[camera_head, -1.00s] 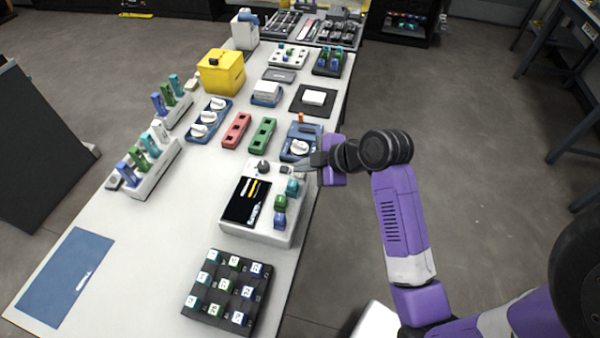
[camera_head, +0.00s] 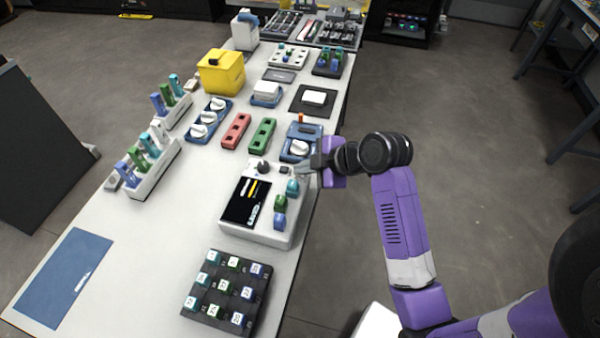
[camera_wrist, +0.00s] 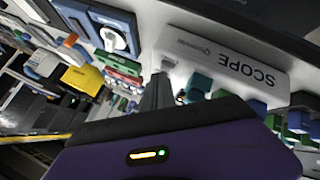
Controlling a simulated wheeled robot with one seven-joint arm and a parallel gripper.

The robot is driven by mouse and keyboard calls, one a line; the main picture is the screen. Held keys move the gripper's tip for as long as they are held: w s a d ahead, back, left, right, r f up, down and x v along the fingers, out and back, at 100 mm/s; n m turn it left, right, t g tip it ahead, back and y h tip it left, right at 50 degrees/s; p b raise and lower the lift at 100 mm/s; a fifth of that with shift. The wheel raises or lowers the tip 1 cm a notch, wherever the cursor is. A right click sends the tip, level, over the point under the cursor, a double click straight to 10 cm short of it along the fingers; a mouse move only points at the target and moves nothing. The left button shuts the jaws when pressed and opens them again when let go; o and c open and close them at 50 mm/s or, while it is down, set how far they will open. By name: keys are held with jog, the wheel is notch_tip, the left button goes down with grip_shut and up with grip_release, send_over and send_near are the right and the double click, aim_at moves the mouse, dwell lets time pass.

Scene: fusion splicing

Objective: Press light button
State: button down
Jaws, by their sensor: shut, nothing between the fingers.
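The white device with a dark screen (camera_head: 246,202) stands on the right side of the white table. Its side, marked "SCOPE" (camera_wrist: 228,62), shows in the wrist view. A black knob (camera_head: 263,167), a small dark button-like part (camera_head: 285,170) and teal, green and blue blocks sit on its top. I cannot tell which part is the light button. My gripper (camera_head: 299,169) is shut and empty at the device's far right corner, close to the small dark part. In the wrist view the closed fingertips (camera_wrist: 158,88) are beside the device. Contact cannot be told.
A blue unit with a white round part (camera_head: 300,148) is just beyond my gripper. Red (camera_head: 236,131) and green (camera_head: 262,134) blocks lie beside it. A black tray of labelled cubes (camera_head: 227,290) is nearer.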

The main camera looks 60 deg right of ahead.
aim_at(303, 176)
jog(key=shift+r+p, duration=0.7)
jog(key=shift+p, duration=0.1)
notch_tip(303, 176, up, 6)
jog(key=p, duration=0.5)
jog(key=shift+p, duration=0.4)
dwell(0.3)
